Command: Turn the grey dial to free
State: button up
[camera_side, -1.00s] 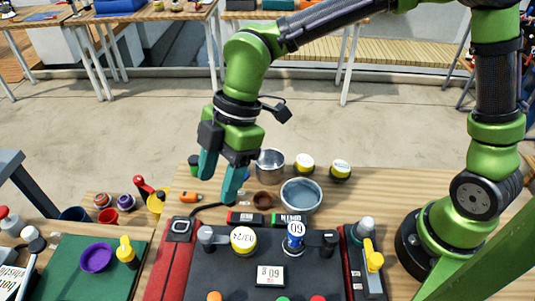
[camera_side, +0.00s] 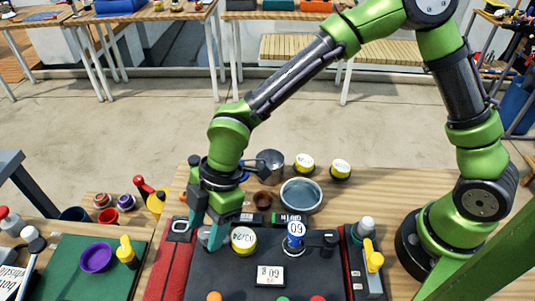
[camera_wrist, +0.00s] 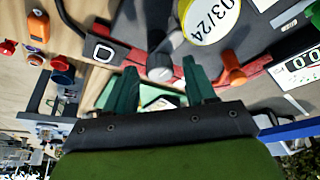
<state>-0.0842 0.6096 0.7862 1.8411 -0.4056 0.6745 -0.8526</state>
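A grey dial (camera_side: 204,234) stands at the left end of the dark panel (camera_side: 238,272), partly hidden by my fingers. In the wrist view a grey knob (camera_wrist: 160,68) with a pale top shows between and just beyond my fingertips. My gripper (camera_side: 205,230) is low over this dial, with its fingers apart on either side. In the wrist view my gripper (camera_wrist: 159,66) is open and empty; I cannot tell whether a finger touches the knob. I cannot read any "free" mark.
A round yellow-rimmed piece (camera_side: 243,240) marked 03/24 stands close right of my gripper. A blue-and-white knob (camera_side: 295,240) marked 60 stands farther right. A metal bowl (camera_side: 301,195) and small cups sit behind the panel. A yellow-handled lever (camera_side: 373,257) is at right.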

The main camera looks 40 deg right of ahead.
jog(key=c, duration=0.9)
jog(key=shift+c, duration=0.2)
jog(key=shift+m, duration=0.3)
jog(key=m, duration=0.1)
jog(key=m+t, duration=0.1)
jog(key=m, duration=0.1)
jog(key=m+t, duration=0.1)
jog(key=m, duration=0.1)
jog(key=shift+s+a+r, duration=0.1)
jog(key=shift+s+a, duration=0.05)
jog(key=shift+s, duration=0.1)
jog(key=m+t+h, duration=0.1)
jog(key=m, duration=0.2)
jog(key=m+t+h, duration=0.1)
jog(key=m, duration=0.2)
jog(key=shift+m, duration=0.3)
jog(key=o, duration=1)
jog(key=shift+o, duration=0.2)
